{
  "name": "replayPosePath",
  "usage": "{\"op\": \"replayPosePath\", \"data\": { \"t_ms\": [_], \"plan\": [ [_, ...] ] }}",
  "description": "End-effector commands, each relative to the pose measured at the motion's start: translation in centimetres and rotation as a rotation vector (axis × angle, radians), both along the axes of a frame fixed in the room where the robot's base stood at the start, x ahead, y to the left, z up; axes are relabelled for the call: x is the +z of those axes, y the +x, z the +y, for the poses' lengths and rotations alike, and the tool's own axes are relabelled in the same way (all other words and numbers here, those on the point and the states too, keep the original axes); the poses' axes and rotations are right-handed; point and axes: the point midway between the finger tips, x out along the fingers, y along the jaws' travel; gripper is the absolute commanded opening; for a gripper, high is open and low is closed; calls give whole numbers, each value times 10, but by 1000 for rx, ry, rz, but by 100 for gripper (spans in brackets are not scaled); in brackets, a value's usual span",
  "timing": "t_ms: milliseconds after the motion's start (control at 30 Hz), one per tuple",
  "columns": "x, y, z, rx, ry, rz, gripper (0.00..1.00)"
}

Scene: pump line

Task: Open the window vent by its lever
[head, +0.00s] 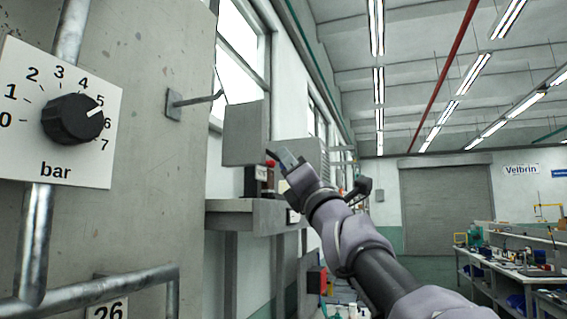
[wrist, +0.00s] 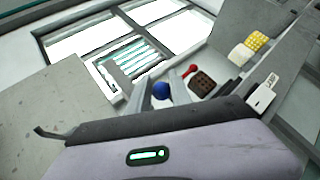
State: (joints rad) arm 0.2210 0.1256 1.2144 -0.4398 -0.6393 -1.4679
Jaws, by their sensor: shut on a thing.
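The window vent (wrist: 133,60) shows in the wrist view as a white frame with several pale slats, set by the bright window panes. A blue ball knob (wrist: 162,90), apparently the lever's end, sits between the two fingers of my gripper (wrist: 161,82). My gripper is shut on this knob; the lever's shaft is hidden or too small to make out. In the head view my gripper (head: 285,160) reaches forward beside a grey box. The vent and the blue knob cannot be made out there. How far the slats are tilted is unclear.
The grey box (head: 244,133) and a ledge (head: 243,216) stand near my gripper. A red knob (wrist: 190,71) and a dark dotted block (wrist: 203,84) are close right of the fingers. A rod on a plate (head: 195,102) sticks out from the pillar beside the bar dial (head: 72,119).

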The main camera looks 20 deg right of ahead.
Motion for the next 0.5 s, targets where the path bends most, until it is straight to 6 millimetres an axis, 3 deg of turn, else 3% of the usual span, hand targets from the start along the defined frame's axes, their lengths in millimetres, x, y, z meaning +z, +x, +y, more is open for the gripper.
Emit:
{"op": "replayPosePath", "data": {
  "t_ms": [67, 100, 133, 500],
  "plan": [
    [-10, 6, 1, 0, -4, 17, 0],
    [-10, 6, 1, 0, -4, 17, 29],
    [-10, 6, 1, 0, -4, 17, 34],
    [-7, 4, 0, 1, -1, 12, 34]
  ]
}}
